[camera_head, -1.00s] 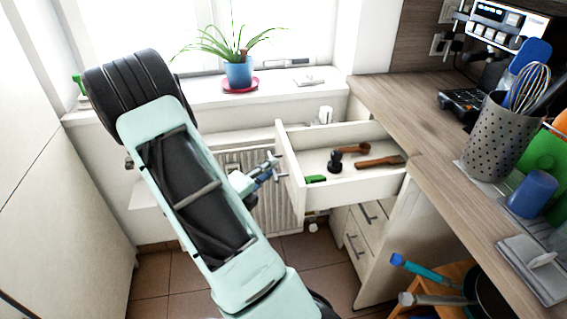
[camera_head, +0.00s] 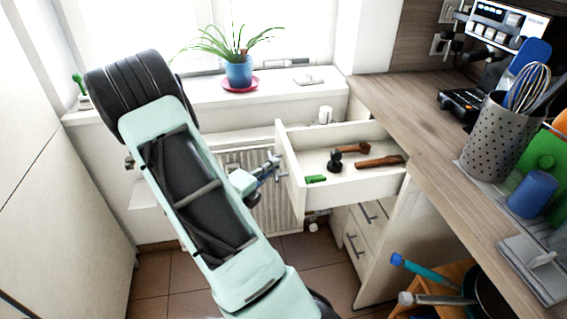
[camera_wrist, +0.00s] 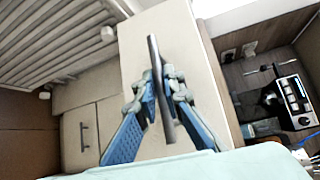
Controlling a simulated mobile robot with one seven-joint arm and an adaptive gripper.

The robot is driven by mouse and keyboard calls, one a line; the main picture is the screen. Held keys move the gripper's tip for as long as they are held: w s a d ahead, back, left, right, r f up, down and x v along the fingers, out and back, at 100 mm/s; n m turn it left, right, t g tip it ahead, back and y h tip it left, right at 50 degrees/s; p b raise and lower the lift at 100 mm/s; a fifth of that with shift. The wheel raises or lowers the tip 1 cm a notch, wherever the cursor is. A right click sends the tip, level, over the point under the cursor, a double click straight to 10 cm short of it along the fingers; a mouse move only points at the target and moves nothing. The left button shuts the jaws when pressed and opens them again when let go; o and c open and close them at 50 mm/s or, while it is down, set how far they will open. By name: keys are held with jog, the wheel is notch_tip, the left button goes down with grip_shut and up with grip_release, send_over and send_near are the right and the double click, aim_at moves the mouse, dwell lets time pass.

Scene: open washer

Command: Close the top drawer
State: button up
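The top drawer (camera_head: 350,184) is white and pulled far out from under the wooden counter. Its front panel (camera_head: 291,172) faces left towards my gripper (camera_head: 279,168). In the wrist view the pale drawer front (camera_wrist: 143,60) carries a dark bar handle (camera_wrist: 156,62). My gripper (camera_wrist: 162,92) has its blue fingers on either side of this handle, with a small gap between the fingertips. The fingers look parted; any contact with the bar is hard to make out. In the head view the handle is largely hidden by the gripper.
The drawer holds a green item (camera_head: 316,179), a dark item (camera_head: 334,163) and a brown wooden tool (camera_head: 380,161). Closed lower drawers (camera_head: 357,238) stand beneath. A radiator (camera_head: 277,210) is behind my gripper. The counter (camera_head: 415,112) holds a utensil holder (camera_head: 497,140).

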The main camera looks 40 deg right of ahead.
grip_shut()
jog(key=shift+s+d+p, duration=0.25)
jog(key=shift+s+d, duration=1.75)
jog(key=shift+d, duration=1.25)
jog(key=shift+s+d+p, duration=0.3)
jog(key=shift+s+d, duration=1.65)
jog(key=shift+d, duration=1.25)
jog(key=shift+s+d+p, duration=0.25)
jog(key=shift+s+d, duration=1.75)
jog(key=shift+d, duration=1.25)
jog(key=shift+s+d+p, duration=0.25)
jog(key=shift+s+d, duration=0.65)
jog(key=shift+d, duration=0.6)
jog(key=shift+s+d+p, duration=0.3)
jog(key=shift+s+d, duration=0.6)
jog(key=shift+d, duration=0.55)
jog(key=shift+s+d+p, duration=0.25)
jog(key=shift+s+d, duration=0.65)
jog(key=shift+d, duration=0.6)
jog(key=shift+o, duration=0.2)
grip_release()
jog(key=shift+d, duration=0.15)
jog(key=o, duration=0.4)
jog(key=shift+o, duration=0.2)
jog(key=shift+p+v, duration=1.75)
jog(key=shift+v, duration=2.35)
